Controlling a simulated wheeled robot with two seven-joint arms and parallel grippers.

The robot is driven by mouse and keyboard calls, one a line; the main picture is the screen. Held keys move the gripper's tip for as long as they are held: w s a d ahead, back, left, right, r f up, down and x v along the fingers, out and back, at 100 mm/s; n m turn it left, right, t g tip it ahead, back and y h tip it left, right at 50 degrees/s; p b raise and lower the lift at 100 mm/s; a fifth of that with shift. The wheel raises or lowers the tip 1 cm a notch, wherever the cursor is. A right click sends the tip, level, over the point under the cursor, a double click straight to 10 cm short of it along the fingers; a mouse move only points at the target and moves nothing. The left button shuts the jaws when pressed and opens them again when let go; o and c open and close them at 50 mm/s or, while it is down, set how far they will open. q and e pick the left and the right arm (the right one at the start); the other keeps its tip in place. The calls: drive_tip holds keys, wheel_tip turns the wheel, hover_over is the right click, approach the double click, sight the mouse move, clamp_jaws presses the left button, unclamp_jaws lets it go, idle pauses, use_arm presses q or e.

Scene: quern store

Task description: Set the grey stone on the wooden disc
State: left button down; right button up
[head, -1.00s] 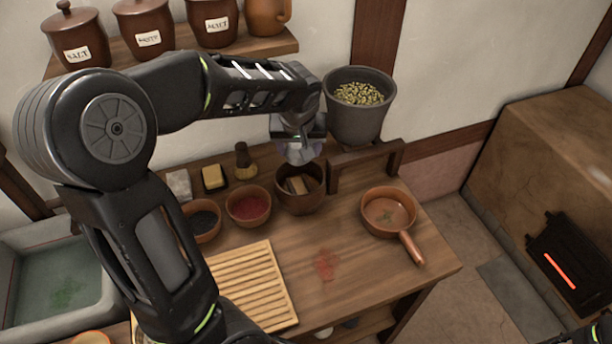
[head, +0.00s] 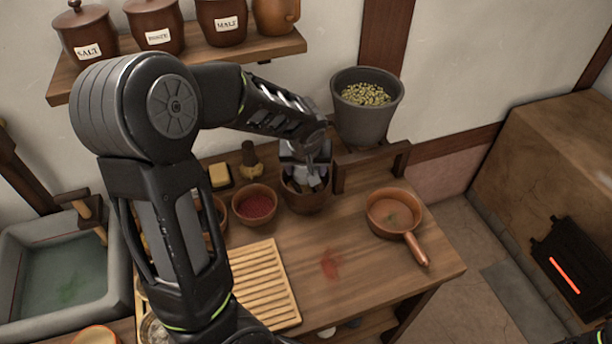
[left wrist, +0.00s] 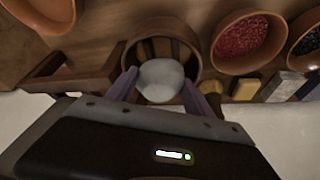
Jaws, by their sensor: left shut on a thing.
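My left gripper (head: 306,178) reaches down to the brown bowl (head: 305,203) at the back of the worktop. In the left wrist view, its two purple fingers are shut on a rounded pale grey stone (left wrist: 160,80), one finger on each side. The stone is in front of the bowl's opening and hides part of it. Brown wooden slats or pieces (left wrist: 163,47) show inside the bowl; I cannot tell whether they form the disc. Whether the stone touches them is unclear.
A red-filled bowl (head: 255,204) stands left of the brown bowl. A wooden frame (head: 372,167) stands close on its right, below a grey hopper of grain (head: 366,122). A pan (head: 394,213) and slatted board (head: 252,283) lie nearer. The worktop between them is mostly clear.

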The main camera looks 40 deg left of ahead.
use_arm(q)
drive_tip(key=shift+f, duration=1.5)
drive_tip(key=shift+f+b, duration=0.25)
drive_tip(key=shift+b, duration=0.1)
drive_tip(key=c, duration=0.7)
unclamp_jaws()
drive_tip(key=shift+r, duration=0.1)
drive_tip(key=shift+o, duration=0.2)
drive_tip(key=shift+r, duration=0.1)
drive_tip(key=shift+r+p, duration=0.15)
drive_tip(key=shift+p, duration=0.3)
drive_tip(key=v, duration=1.1)
drive_tip(key=shift+s+r, duration=0.15)
drive_tip(key=shift+r, duration=0.25)
